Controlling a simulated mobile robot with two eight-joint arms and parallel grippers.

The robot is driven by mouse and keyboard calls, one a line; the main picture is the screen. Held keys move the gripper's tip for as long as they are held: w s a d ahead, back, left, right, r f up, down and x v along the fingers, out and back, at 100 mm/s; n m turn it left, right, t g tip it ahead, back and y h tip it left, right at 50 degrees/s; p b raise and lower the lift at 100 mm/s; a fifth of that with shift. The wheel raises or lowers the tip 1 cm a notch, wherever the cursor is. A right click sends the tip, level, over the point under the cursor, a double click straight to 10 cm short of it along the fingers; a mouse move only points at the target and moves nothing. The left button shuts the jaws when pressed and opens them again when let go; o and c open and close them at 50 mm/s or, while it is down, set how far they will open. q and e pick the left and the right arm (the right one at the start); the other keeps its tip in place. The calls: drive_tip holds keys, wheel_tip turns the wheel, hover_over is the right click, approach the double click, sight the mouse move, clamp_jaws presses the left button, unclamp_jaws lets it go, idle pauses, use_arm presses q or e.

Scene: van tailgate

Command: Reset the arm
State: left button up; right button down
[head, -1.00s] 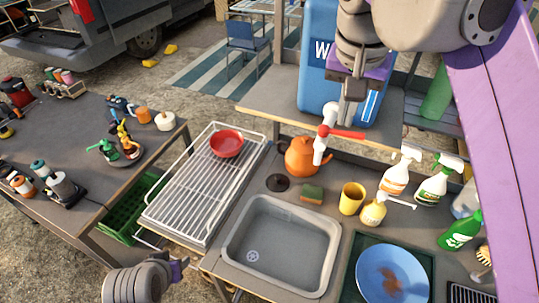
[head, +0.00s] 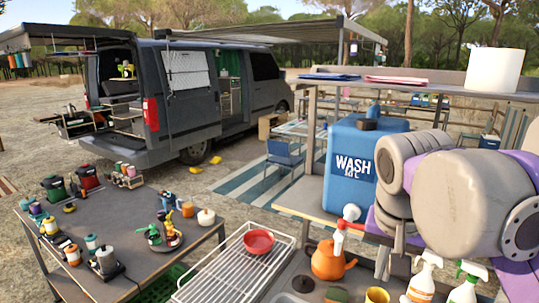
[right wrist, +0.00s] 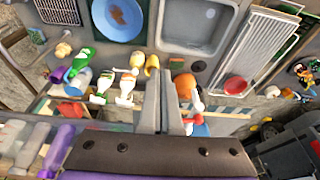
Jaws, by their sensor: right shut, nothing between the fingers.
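My right arm comes in from the right in the head view, with its grey wrist and purple links large in front of the wash station. My right gripper (head: 384,262) points down near the tap, its fingers partly hidden by the wrist. In the right wrist view the two grey fingers (right wrist: 161,98) are together with nothing between them. They show in front of the counter between the spray bottles and the orange kettle. Any contact with the counter items cannot be told. My left gripper is not in view.
The blue water container (head: 352,180), white tap with red lever (head: 345,224) and orange kettle (head: 328,262) stand close to my right arm. A dish rack (head: 225,268) holds a red bowl (head: 258,242). A shelf (head: 430,90) runs above. The sink (right wrist: 197,22) shows in the wrist view.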

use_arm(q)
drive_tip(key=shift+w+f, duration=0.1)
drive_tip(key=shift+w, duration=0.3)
use_arm(e)
drive_tip(key=s+f+n+t, duration=0.1)
drive_tip(key=s+f+n, duration=0.2)
drive_tip(key=f, duration=1.3)
drive_tip(key=s+a+f+n+t+y, duration=0.1)
drive_tip(key=s+f+n+t, duration=0.1)
drive_tip(key=f, duration=1.3)
drive_tip(key=shift+s+a+f+n, duration=0.15)
drive_tip(key=shift+s+f+n, duration=0.25)
drive_tip(key=shift+s, duration=0.4)
